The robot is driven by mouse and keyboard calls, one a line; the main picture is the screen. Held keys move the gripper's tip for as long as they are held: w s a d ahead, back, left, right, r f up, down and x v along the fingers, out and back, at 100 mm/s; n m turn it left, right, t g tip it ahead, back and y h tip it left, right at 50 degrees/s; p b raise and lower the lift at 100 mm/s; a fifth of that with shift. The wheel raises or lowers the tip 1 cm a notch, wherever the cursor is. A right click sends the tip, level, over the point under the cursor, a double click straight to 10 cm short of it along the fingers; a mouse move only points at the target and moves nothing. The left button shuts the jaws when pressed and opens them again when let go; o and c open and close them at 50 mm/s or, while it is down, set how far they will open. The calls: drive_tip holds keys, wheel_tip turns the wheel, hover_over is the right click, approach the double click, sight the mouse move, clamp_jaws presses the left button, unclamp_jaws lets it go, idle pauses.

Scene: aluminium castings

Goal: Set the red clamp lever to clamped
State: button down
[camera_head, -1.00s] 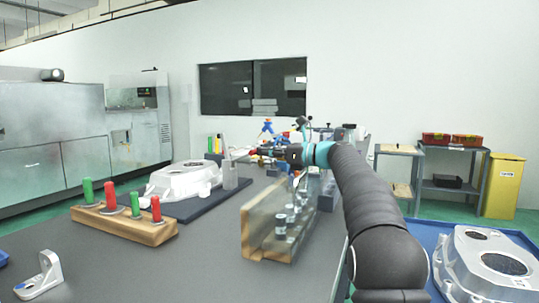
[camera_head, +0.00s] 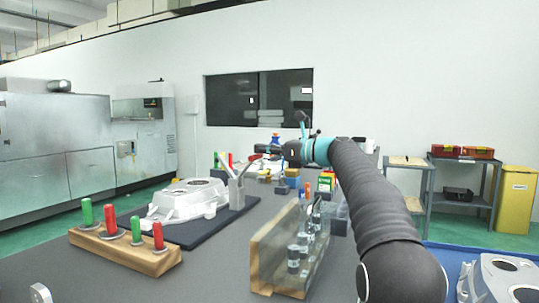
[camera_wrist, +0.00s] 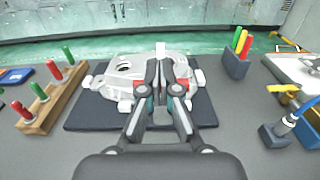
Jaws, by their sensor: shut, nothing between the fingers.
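My gripper (camera_wrist: 161,75) is shut and empty, in the middle of the wrist view. In that view it hangs in front of a pale aluminium casting (camera_wrist: 114,88) on a dark mat (camera_wrist: 82,118) and hides part of it. In the head view my gripper (camera_head: 265,149) is small, above the far part of the bench. A small red patch shows close below it there, too small to tell whether it is the clamp lever. I cannot make out the red clamp lever or its position for certain in either view.
A wooden block (camera_head: 150,259) holds red and green handled pieces at the left. Blue and yellow items (camera_wrist: 275,135) stand at the right. A clear-fronted rack (camera_head: 262,262) stands near my arm.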

drive_tip(key=shift+w+a+r, duration=0.15)
drive_tip(key=shift+a+r, duration=0.1)
drive_tip(key=shift+a, duration=0.3)
idle(0.9)
drive_tip(key=d+f+b, duration=0.1)
drive_tip(key=s+d+f+b, duration=0.1)
drive_tip(key=f, duration=0.1)
drive_tip(key=shift+s+d, duration=0.1)
drive_tip(key=shift+d, duration=0.2)
drive_tip(key=v, duration=1)
drive_tip(key=shift+r, duration=0.1)
